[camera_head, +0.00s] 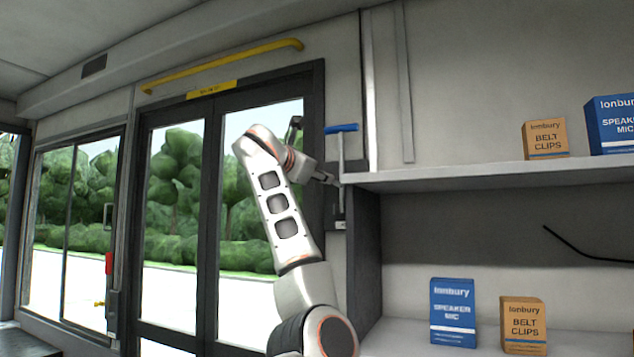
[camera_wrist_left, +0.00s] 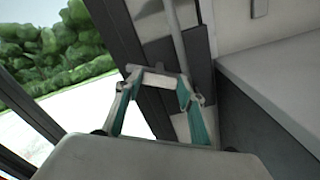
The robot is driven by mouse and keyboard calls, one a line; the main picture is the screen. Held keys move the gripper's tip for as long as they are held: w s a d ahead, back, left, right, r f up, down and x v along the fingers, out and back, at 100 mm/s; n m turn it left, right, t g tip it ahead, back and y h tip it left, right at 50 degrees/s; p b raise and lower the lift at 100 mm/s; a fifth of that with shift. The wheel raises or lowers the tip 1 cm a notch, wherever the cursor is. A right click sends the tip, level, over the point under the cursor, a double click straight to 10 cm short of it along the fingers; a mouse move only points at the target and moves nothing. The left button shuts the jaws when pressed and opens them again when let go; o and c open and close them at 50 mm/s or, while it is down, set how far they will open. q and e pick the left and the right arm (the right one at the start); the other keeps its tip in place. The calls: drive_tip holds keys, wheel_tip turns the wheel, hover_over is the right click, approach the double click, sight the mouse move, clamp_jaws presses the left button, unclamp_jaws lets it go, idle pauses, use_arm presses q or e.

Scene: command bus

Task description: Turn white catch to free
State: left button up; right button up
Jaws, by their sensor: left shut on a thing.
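My left gripper (camera_head: 327,179) is beside a slim upright rod with a blue crossbar handle (camera_head: 341,128), at the right edge of the dark door frame. In the left wrist view, my left gripper (camera_wrist_left: 158,84) has its teal-sided fingers closed in around a small pale piece (camera_wrist_left: 157,79), which looks like the white catch. The grey rod (camera_wrist_left: 174,35) runs upward just beyond the fingertips. In the head view the gripper covers the catch, and its exact angle cannot be told. My right gripper is not in view.
A shelf (camera_head: 480,181) juts out just right of the gripper, with its side wall (camera_head: 364,260) below. Boxes of belt clips (camera_head: 545,139) and speaker mics (camera_head: 453,312) stand on the shelves. Glazed doors (camera_head: 172,200) are to the left, under a yellow rail (camera_head: 225,66).

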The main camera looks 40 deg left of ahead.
use_arm(q)
drive_tip(key=shift+w+d+f+m, duration=0.1)
drive_tip(key=shift+m, duration=2.85)
drive_tip(key=shift+d+f+m, duration=0.1)
drive_tip(key=shift+m, duration=2.85)
drive_tip(key=o, duration=1.1)
drive_tip(key=shift+o, duration=0.2)
